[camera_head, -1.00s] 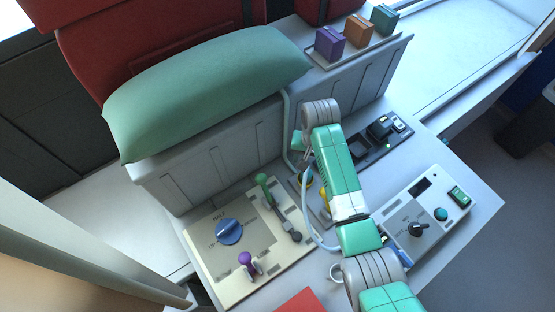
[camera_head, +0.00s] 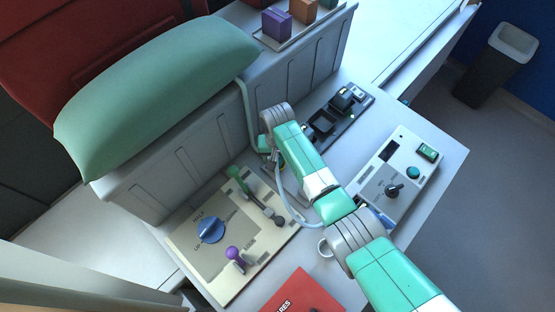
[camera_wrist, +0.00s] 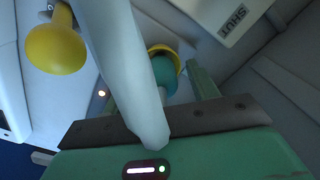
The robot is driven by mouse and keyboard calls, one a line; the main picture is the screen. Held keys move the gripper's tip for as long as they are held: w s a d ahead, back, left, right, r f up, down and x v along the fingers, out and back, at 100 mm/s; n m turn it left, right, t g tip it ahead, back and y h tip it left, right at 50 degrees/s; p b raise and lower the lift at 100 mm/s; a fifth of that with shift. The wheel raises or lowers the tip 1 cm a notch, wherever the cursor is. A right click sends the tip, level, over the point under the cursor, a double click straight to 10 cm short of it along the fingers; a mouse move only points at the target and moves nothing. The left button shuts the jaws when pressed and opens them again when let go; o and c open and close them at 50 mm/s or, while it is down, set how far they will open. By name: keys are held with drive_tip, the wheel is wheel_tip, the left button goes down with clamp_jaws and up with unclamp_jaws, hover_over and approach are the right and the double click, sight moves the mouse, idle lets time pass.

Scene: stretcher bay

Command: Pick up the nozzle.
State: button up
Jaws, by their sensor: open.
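In the wrist view, a rounded teal piece (camera_wrist: 165,74), which looks like the nozzle, sits at a yellow ring or cup (camera_wrist: 163,50). My gripper (camera_wrist: 158,84) is open, with one green finger on each side of the teal piece; I cannot tell whether they touch it. A thick pale hose (camera_wrist: 118,60) crosses close to the camera and hides much of the left finger. In the head view my arm and the hose (camera_head: 290,207) largely hide the gripper and nozzle.
A yellow rounded knob (camera_wrist: 55,50) stands to the left in the wrist view. Around the arm are the cream panel (camera_head: 190,255) with levers, a black tray (camera_head: 325,125), a white control box (camera_head: 375,185) and a red item (camera_head: 305,292). The grey bin wall (camera_head: 190,150) rises behind.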

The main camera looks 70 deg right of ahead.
drive_tip(key=shift+c, duration=0.5)
drive_tip(key=c, duration=1)
drive_tip(key=shift+r, duration=0.1)
drive_tip(key=shift+r, duration=0.25)
drive_tip(key=r, duration=0.1)
drive_tip(key=a+r, duration=0.1)
drive_tip(key=r, duration=0.1)
drive_tip(key=s+a, duration=0.1)
drive_tip(key=a, duration=0.6)
drive_tip(key=s+a+r+p, duration=0.1)
drive_tip(key=s+a, duration=0.1)
drive_tip(key=a, duration=0.5)
drive_tip(key=shift+s+a+r, duration=0.2)
drive_tip(key=shift+s+a, duration=0.05)
drive_tip(key=shift+a, duration=0.05)
